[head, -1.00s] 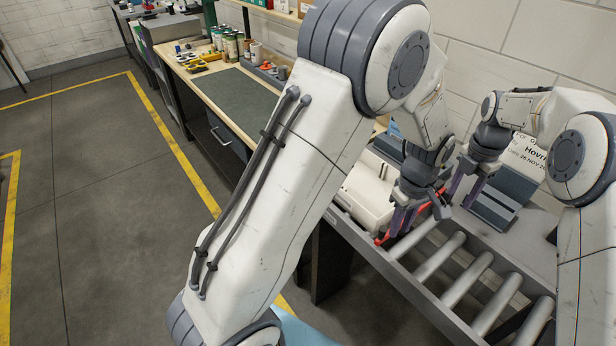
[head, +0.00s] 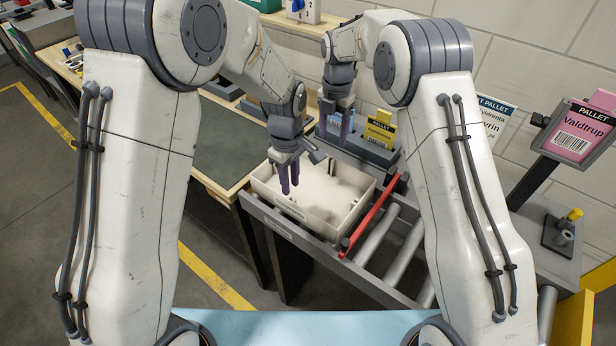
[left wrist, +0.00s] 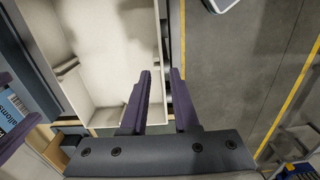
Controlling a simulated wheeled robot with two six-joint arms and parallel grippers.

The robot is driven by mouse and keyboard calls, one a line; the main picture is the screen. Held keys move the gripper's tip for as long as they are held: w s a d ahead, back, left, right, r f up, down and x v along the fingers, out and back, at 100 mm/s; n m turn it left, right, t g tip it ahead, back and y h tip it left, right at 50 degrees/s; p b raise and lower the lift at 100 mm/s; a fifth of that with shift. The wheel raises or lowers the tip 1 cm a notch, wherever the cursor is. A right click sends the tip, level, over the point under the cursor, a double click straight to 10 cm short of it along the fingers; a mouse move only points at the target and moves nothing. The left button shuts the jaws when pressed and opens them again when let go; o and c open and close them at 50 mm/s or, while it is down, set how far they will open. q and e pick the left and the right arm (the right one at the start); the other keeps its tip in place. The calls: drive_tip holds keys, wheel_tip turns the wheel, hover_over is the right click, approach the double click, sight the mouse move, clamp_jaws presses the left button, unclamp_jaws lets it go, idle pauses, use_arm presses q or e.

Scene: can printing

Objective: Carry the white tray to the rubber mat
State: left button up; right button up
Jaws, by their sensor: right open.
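The white tray (head: 300,212) sits at the near end of the roller conveyor, and its wall also shows in the left wrist view (left wrist: 159,30). The rubber mat (head: 222,143) is a dark sheet on the wooden bench to the left, partly hidden by my left arm. My left gripper (head: 289,188) is at the tray's left side, fingers pointing down. In the left wrist view its fingers (left wrist: 160,74) are apart, with the tray's wall showing between them; contact is unclear. My right gripper (head: 337,125) is open behind the tray's far side.
A red bar (head: 370,217) crosses the conveyor beside the tray. Bare rollers (head: 380,238) lie to its right. A yellow-labelled card (head: 381,130) stands behind the tray. A pink pallet sign (head: 580,130) stands at the right. The visible mat surface looks clear.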

use_arm(q)
drive_tip(key=shift+w+d, duration=0.2)
drive_tip(key=shift+d, duration=0.05)
drive_tip(key=f, duration=1)
drive_tip(key=shift+a+f, duration=0.15)
drive_tip(key=shift+a, duration=0.2)
use_arm(e)
hover_over(329, 175)
wheel_tip(329, 175, down, 10)
drive_tip(key=shift+f, duration=0.2)
use_arm(q)
clamp_jaws()
use_arm(e)
drive_tip(key=c, duration=0.6)
clamp_jaws()
